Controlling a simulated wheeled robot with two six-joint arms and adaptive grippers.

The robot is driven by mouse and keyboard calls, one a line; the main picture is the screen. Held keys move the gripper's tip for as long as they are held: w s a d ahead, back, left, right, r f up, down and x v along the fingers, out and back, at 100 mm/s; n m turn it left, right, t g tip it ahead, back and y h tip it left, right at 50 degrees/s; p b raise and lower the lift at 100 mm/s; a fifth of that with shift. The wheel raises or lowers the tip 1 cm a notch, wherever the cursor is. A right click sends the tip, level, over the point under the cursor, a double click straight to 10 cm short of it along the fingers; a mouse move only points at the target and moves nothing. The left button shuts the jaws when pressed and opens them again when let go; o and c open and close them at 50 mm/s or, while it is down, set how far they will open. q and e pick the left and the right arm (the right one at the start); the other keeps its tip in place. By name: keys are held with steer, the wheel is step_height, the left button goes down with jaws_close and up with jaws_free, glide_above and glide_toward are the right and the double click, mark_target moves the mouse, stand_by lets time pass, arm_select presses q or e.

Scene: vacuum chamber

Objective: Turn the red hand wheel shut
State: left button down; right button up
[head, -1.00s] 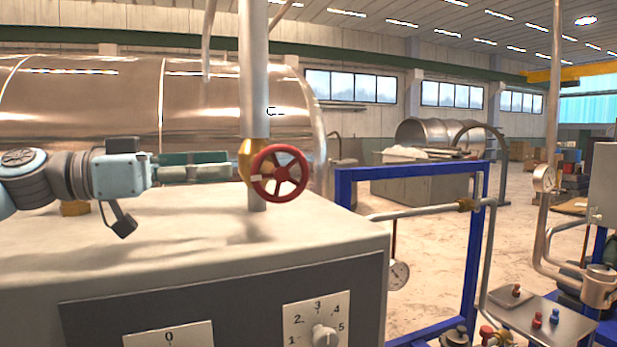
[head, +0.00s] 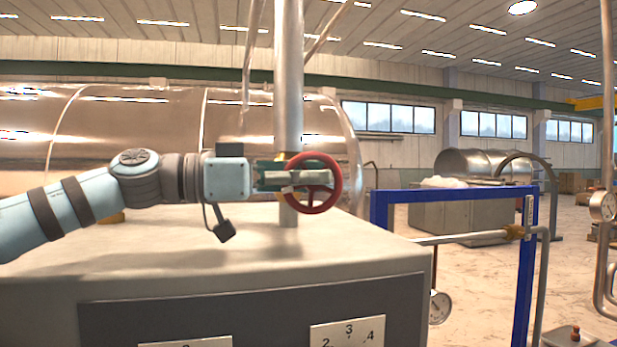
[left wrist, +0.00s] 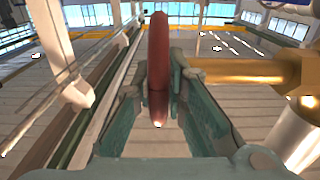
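The red hand wheel (head: 339,184) is mounted at a brass valve body on an upright grey pipe (head: 289,85), above the grey cabinet. My left gripper (head: 318,180) reaches in from the left, in front of the wheel, and hides part of its hub and spokes. In the left wrist view the wheel's rim (left wrist: 158,50) stands edge-on between the two fingers. The fingertips (left wrist: 160,77) close in on both sides of the rim and appear to touch it. The brass valve stem (left wrist: 245,71) lies to the right there. My right gripper is out of view.
The grey cabinet (head: 200,257) with numbered dial plates stands below my left arm. A blue frame (head: 455,193) with a pipe and a gauge (head: 439,307) stands to the right. A large shiny tank (head: 130,140) lies behind the wheel. Open floor shows at the right.

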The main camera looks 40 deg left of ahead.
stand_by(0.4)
arm_select(q)
steer(key=shift+r, duration=0.15)
stand_by(1.1)
steer(key=c, duration=1.9)
jaws_free()
steer(key=shift+o, duration=1.3)
steer(key=shift+w+d, duration=0.1)
steer(key=shift+w, duration=0.05)
steer(key=shift+w+d, duration=0.15)
steer(key=shift+w, duration=0.1)
steer(key=shift+s, duration=0.1)
steer(key=r, duration=0.9)
steer(key=shift+d+r, duration=0.2)
steer(key=shift+r, duration=0.15)
steer(key=shift+a, duration=0.1)
